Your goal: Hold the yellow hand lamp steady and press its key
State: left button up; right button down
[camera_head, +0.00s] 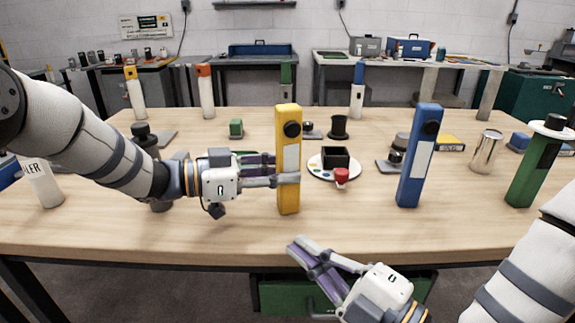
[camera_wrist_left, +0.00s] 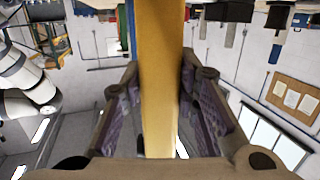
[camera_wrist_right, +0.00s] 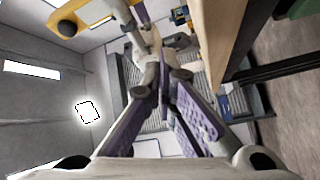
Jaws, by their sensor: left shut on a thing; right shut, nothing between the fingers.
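The yellow hand lamp (camera_head: 288,187) stands upright near the front middle of the table, with a round black key (camera_head: 292,129) near its top and a pale strip below it. My left gripper (camera_head: 287,179) is shut around the lamp's middle from the left. In the left wrist view the yellow body (camera_wrist_left: 161,80) runs between the two fingers. My right gripper (camera_head: 300,246) is shut and empty, low at the table's front edge, below the lamp and apart from it. In the right wrist view its fingertips (camera_wrist_right: 160,80) meet.
A blue hand lamp (camera_head: 413,180) and a green one (camera_head: 527,178) with a white disc stand to the right. Behind the yellow lamp lie a white plate (camera_head: 316,170) with a black box (camera_head: 335,158) and a red-topped piece (camera_head: 341,175). The table's front edge (camera_head: 200,255) is near my right gripper.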

aim_at(293, 130)
notch_tip(293, 130, up, 13)
jog(key=d+n+t+y, duration=0.1)
jog(key=n+t+y, duration=0.1)
jog(key=n+y, duration=0.4)
jog(key=w+a+h, duration=0.1)
jog(key=w+a, duration=0.1)
jog(key=w, duration=0.6)
jog(key=shift+w+a+f+n, duration=0.15)
jog(key=shift+a+n, duration=0.1)
jog(key=shift+n, duration=0.15)
jog(key=shift+w+a, duration=0.15)
jog(key=shift+w, duration=0.3)
jog(key=shift+s, duration=0.45)
